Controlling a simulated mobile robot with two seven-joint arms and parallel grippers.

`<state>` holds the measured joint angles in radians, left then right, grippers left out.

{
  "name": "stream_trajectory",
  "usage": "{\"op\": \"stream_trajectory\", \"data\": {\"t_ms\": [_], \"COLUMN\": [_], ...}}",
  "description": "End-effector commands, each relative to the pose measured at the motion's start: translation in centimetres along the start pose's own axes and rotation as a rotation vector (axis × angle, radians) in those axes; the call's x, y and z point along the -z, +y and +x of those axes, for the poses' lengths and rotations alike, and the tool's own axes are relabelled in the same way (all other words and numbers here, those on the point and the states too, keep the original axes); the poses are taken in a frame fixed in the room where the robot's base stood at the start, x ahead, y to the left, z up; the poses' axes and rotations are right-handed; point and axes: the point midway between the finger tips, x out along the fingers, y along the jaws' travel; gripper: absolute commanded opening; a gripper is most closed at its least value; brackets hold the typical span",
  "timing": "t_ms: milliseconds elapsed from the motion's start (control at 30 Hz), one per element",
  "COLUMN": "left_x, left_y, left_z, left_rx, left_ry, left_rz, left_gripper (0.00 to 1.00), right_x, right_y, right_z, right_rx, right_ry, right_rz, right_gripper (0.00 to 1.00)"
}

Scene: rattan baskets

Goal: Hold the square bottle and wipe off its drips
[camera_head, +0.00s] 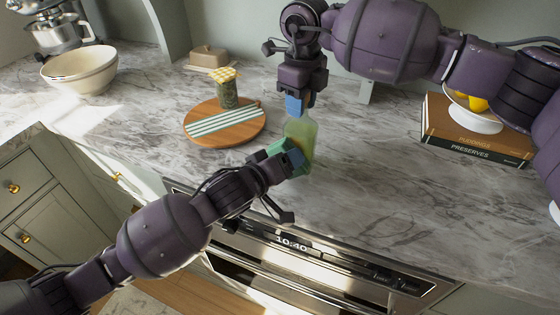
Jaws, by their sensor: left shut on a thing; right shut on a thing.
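The square bottle (306,133) is pale green and see-through, and stands about upright over the counter near its front edge. My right gripper (296,105) comes down from above and is shut on the bottle's top, which its blue fingertips hide. My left gripper (292,156) reaches in from the lower left and is shut on a green cloth or sponge (275,148). The green piece is at the bottle's lower left side and seems to touch it. The gripper and green piece hide part of the bottle's lower body. I cannot make out any drips.
A round wooden board (205,140) holds a striped cloth (226,124) and a jar (228,93). A butter dish (208,58) is behind. Books (470,140) carry a fruit bowl (474,120) at right. A white bowl (80,70) is far left. An oven (300,258) sits below the counter edge.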

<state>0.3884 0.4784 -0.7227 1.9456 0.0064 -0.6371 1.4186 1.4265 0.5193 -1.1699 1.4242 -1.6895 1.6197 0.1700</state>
Motion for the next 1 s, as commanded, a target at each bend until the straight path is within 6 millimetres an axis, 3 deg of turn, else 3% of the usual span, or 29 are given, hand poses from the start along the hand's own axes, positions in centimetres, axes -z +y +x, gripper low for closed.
{"op": "stream_trajectory", "data": {"t_ms": [500, 1000], "left_x": [-2.0, -0.6], "left_y": [2.2, 0.7], "left_z": [0.8, 0.4], "left_rx": [0.000, 0.004], "left_ry": [0.000, 0.002], "left_rz": [0.000, 0.001], "left_gripper": [0.21, 0.21], "right_x": [0.0, 0.0], "right_y": [0.0, 0.2], "right_z": [-0.1, -0.1], "right_rx": [0.000, -0.003], "right_ry": [-0.001, 0.000], "right_rz": [-0.001, -0.003], "right_gripper": [0.00, 0.00]}}
